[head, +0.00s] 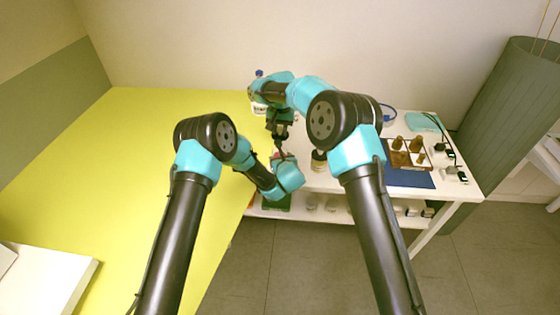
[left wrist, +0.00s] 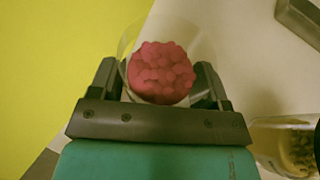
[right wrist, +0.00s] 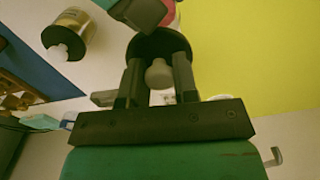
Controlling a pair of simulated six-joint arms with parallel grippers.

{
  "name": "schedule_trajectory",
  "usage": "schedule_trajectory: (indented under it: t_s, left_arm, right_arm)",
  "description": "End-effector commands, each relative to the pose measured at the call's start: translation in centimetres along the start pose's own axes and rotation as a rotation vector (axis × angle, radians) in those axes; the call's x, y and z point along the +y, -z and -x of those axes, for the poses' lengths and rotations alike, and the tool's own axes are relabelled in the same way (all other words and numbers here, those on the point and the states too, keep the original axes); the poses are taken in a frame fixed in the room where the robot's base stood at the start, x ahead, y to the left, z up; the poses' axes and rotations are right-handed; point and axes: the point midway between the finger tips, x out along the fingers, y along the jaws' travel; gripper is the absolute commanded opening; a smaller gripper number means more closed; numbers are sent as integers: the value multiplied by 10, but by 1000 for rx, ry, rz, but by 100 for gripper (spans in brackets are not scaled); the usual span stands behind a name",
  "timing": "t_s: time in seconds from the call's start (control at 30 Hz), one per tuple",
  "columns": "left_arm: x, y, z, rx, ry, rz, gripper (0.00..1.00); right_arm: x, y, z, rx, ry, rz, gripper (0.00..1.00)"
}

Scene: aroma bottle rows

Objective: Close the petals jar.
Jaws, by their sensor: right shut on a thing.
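The petals jar (left wrist: 160,72) is clear and filled with pink-red petals. In the left wrist view it sits between the fingers of my left gripper (left wrist: 160,85), one finger on each side; whether they press on the glass is unclear. In the head view my left gripper (head: 278,162) is largely hidden by its own arm. My right gripper (right wrist: 158,85) is shut on the knob of a dark round lid (right wrist: 160,42). In the right wrist view the lid is close to the jar and my left gripper; contact is unclear. My right gripper (head: 282,135) is above the left one in the head view.
A clear jar with yellowish contents (left wrist: 285,145) stands beside the petals jar. A blue mat (head: 408,178) with a wooden rack of amber bottles (head: 407,150) lies to the right. The yellow surface (head: 110,170) at left is mostly clear.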

Motion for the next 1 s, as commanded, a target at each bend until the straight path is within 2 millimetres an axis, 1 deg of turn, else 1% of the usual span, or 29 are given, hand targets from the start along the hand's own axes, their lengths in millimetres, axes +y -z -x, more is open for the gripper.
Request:
schedule_trajectory:
  t_s: [0.03,0.07,0.4,0.5,0.63,1.0]
  left_arm:
    - [1,-2,-1,-2,-2,2,65]
    - [1,-2,-1,-2,-2,2,62]
    - [1,-3,-1,-4,-2,3,30]
    - [1,-4,-1,-5,-2,3,22]
    - [0,-4,-1,-6,-2,3,22]
    - [0,-3,0,-4,-1,2,22]
  right_arm:
    - [0,-2,-2,-8,-3,1,0]
    - [0,-2,-2,-8,-3,1,0]
    - [0,-2,-3,-10,-4,1,0]
    - [0,-3,-3,-10,-4,1,0]
    - [0,-3,-9,-12,-4,1,0]
    - [1,-2,-49,-17,4,0,0]
